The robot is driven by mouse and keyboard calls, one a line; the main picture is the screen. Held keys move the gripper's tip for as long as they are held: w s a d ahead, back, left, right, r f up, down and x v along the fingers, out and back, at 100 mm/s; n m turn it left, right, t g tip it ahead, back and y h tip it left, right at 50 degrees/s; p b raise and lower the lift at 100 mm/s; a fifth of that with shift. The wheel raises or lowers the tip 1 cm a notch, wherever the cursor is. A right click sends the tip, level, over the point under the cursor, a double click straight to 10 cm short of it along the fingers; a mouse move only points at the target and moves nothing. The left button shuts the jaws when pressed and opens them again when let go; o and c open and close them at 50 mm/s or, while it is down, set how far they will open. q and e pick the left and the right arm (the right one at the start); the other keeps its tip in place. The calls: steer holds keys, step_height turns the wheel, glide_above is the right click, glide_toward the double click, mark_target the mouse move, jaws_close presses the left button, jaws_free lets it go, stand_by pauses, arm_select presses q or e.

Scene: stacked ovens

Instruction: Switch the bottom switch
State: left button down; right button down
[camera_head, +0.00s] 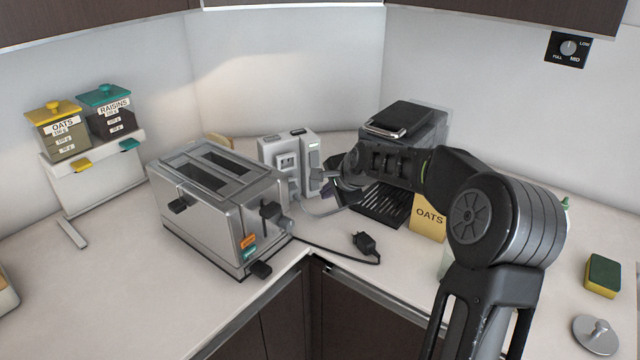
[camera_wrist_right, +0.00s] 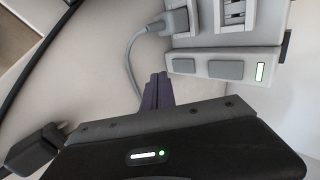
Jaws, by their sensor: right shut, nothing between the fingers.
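A white power socket unit (camera_head: 287,158) stands on the counter in the corner, partly behind the toaster. Its right side strip carries the switches and a lit green light near the top. In the right wrist view the strip shows two grey switches in line with the light. The one farthest from the light is the bottom switch (camera_wrist_right: 184,66); the other is the upper switch (camera_wrist_right: 226,70). My right gripper (camera_head: 328,194) is beside the unit's lower right side. Its dark fingers (camera_wrist_right: 158,88) are shut and empty, close to the bottom switch; contact cannot be told. My left gripper is out of view.
A steel toaster (camera_head: 215,205) stands left of the unit. A loose black plug (camera_head: 366,244) lies on the counter in front. A grey plug (camera_wrist_right: 176,22) sits in the unit.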

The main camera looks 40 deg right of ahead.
mark_target(315, 186)
steer(key=w, duration=0.2)
steer(key=w+p, duration=0.1)
steer(key=w, duration=0.1)
steer(key=shift+w+d+f, duration=0.1)
steer(key=shift+d+f, duration=0.15)
steer(key=shift+f, duration=0.1)
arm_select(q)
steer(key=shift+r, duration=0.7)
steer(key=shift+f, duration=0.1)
arm_select(e)
steer(key=shift+d+f, duration=0.1)
steer(key=shift+d+f, duration=0.2)
steer(key=shift+f, duration=0.05)
steer(key=shift+a+r, duration=0.35)
steer(key=shift+a, duration=0.15)
steer(key=shift+d, duration=0.3)
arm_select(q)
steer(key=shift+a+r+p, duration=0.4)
arm_select(e)
steer(key=shift+a+r, duration=0.1)
steer(key=shift+r, duration=0.65)
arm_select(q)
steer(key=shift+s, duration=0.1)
